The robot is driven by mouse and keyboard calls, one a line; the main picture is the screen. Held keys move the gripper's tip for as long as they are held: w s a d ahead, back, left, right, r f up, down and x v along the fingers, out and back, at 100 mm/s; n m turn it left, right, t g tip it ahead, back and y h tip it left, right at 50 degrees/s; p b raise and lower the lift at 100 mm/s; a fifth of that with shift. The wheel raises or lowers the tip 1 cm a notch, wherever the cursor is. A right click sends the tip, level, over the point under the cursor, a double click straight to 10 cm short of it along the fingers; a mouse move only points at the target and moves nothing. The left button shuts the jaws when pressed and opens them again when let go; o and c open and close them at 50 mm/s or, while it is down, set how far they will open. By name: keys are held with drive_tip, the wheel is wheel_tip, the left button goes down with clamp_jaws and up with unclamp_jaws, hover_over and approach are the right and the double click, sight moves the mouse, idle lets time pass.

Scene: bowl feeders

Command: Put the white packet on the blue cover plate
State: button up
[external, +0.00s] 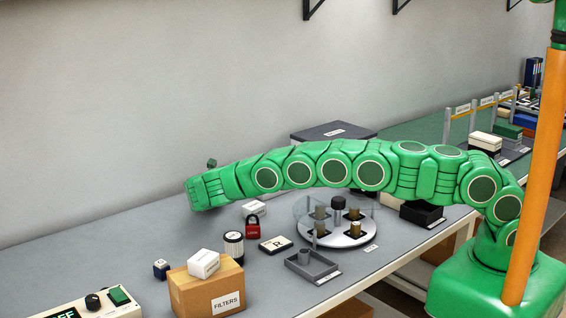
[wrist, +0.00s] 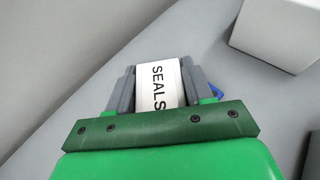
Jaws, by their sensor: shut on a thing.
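My gripper (wrist: 160,74) is shut on the white packet (wrist: 158,90), which reads "SEALS" and sits between the two grey fingers in the wrist view. In the external view my gripper is at the far left end of the green arm, over the back of the grey table near the wall. The packet is hidden there behind the arm's end. A small blue piece (wrist: 216,91) shows just beside the right finger in the wrist view; I cannot tell whether it is the blue cover plate. No blue cover plate shows clearly in the external view.
A white box (external: 254,208) stands right of the gripper, near a red padlock (external: 252,228). A round turntable (external: 345,236) lies further right. A cardboard FILTERS box (external: 205,290) with a white box (external: 204,263) on top stands in front. The table's left back is clear.

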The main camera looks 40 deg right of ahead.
drive_tip(key=shift+f, duration=0.1)
drive_tip(key=o, duration=1)
drive_tip(key=shift+o, duration=0.2)
drive_tip(key=shift+r, duration=0.2)
drive_tip(key=v, duration=1.2)
drive_tip(key=shift+f, duration=0.15)
